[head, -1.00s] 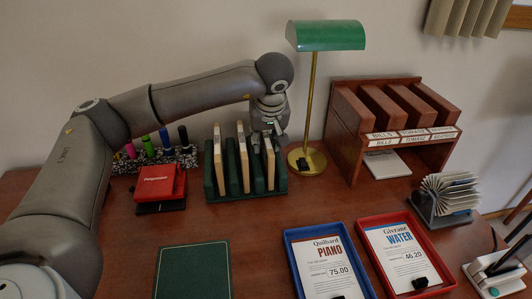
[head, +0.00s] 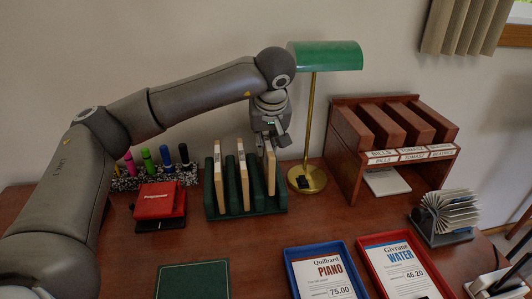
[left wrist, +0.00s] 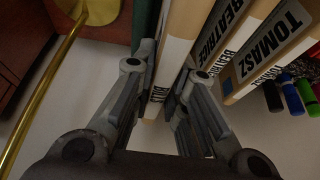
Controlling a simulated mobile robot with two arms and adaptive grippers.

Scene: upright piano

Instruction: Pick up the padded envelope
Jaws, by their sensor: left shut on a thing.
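A green slotted rack (head: 246,213) on the desk holds upright tan padded envelopes. My left gripper (head: 269,150) comes down from above and is shut on the rightmost envelope (head: 270,176). That envelope stands upright, its lower end a little higher than those of its neighbours; whether it is clear of its slot I cannot tell. In the left wrist view the held envelope (left wrist: 180,50) lies between the two fingers (left wrist: 160,85). My right gripper is not in view.
A brass lamp (head: 311,120) with a green shade stands close right of the held envelope. A wooden sorter (head: 345,165) is further right. A red box (head: 160,200) and pen holder (head: 125,182) are left. Blue (head: 292,280) and red (head: 372,265) trays lie in front.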

